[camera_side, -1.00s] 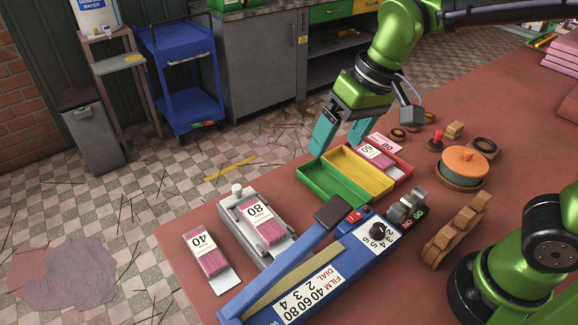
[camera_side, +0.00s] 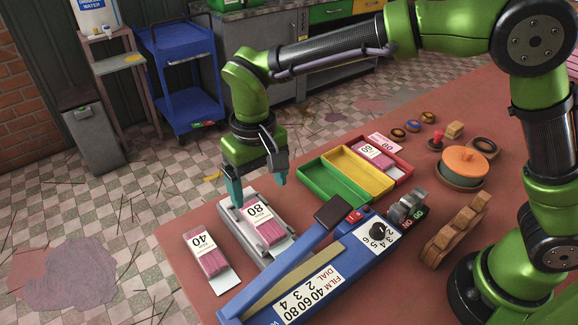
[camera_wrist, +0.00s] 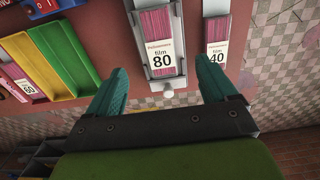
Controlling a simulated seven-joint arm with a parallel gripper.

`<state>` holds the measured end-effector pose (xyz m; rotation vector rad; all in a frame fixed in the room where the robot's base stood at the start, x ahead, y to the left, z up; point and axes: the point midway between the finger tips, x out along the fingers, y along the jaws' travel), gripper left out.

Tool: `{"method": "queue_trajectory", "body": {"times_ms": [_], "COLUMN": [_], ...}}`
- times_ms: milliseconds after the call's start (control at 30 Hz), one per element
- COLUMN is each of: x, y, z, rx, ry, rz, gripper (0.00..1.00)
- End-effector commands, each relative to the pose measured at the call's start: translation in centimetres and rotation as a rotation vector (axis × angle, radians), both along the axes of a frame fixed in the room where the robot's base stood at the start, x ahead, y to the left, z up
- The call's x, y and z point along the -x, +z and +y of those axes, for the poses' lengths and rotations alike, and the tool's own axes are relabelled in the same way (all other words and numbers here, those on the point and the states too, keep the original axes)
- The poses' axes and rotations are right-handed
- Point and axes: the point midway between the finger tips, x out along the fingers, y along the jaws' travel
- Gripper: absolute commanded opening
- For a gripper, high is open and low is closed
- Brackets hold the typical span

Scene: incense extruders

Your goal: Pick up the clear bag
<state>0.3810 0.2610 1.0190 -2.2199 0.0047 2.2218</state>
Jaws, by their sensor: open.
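A clear bag of pink sticks labelled 80 (camera_side: 268,228) lies in a grey metal holder (camera_side: 234,217) on the table. It shows upright between my fingers in the wrist view (camera_wrist: 156,35). A second clear bag labelled 40 (camera_side: 207,253) lies on the table to its left, apart from the holder. A third bag labelled 60 (camera_side: 373,156) lies in the red compartment of a tray. My open, empty gripper (camera_side: 258,186) points down above the knob end of the holder, one finger to each side, and appears not to touch the bag.
A blue sealer (camera_side: 262,303) with a raised arm lies close right of the holder. The green, yellow and red tray (camera_side: 323,187) is behind it, with its green and yellow compartments empty. An orange-lidded pot (camera_side: 465,160) and wooden rack (camera_side: 456,228) stand farther right.

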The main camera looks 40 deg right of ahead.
Motion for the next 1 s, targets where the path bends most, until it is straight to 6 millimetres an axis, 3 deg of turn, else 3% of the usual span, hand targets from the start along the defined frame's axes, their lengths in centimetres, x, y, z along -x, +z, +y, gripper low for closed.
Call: {"method": "queue_trajectory", "body": {"times_ms": [100, 367, 633, 1000], "x": [0.1, 0.1, 0.3, 0.3], "y": [-2.3, -4.3, -8.1, -9.0], "z": [0.0, 0.0, -0.2, -0.1], "rx": [0.002, 0.0, 0.001, 0.0], "ry": [0.0, 0.0, 0.0, 0.0], "rz": [0.003, 0.0, 0.001, -0.004], "gripper": [0.85, 0.85, 0.85, 0.82]}}
